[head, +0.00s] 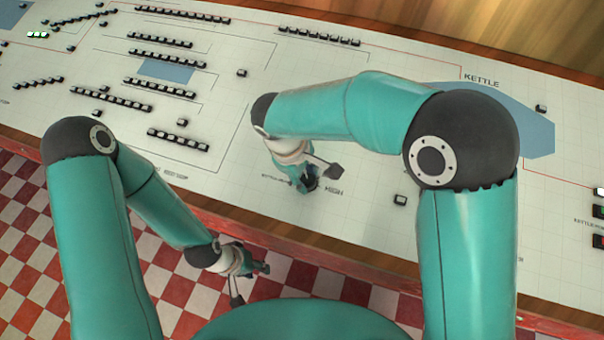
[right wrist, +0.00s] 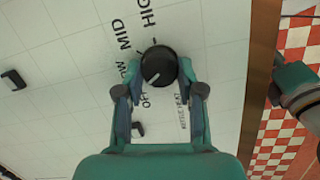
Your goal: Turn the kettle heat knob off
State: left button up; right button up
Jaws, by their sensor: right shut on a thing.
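The kettle heat knob (right wrist: 158,66) is a round black dial with a pale pointer mark. It sits on the white panel (right wrist: 60,50) with HIGH, MID, LOW and OFF printed around it. The pointer slants to the lower left, toward the LOW and OFF side. My right gripper (right wrist: 159,86) is shut on the knob, one finger on each side. In the head view my right gripper (head: 309,180) is down at the panel and mostly hides the knob. My left gripper (head: 252,268) hangs over the checkered floor in front of the panel; its fingers are too small to judge.
Rows of small black switches (head: 178,138) cover the left of the panel. A lone black switch (head: 400,199) is right of my right gripper, and a blue kettle shape (head: 535,135) is printed farther right. The panel has a wooden front edge (head: 250,227).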

jog(key=shift+w+r+n, duration=0.1)
jog(key=shift+r+n, duration=0.05)
jog(key=shift+n, duration=1.05)
jog(key=shift+t, duration=0.3)
jog(key=shift+d, duration=0.1)
jog(key=o, duration=1.1)
jog(key=shift+o, duration=0.2)
jog(key=v, duration=1.1)
jog(key=shift+a+r, duration=0.3)
jog(key=shift+r, duration=0.05)
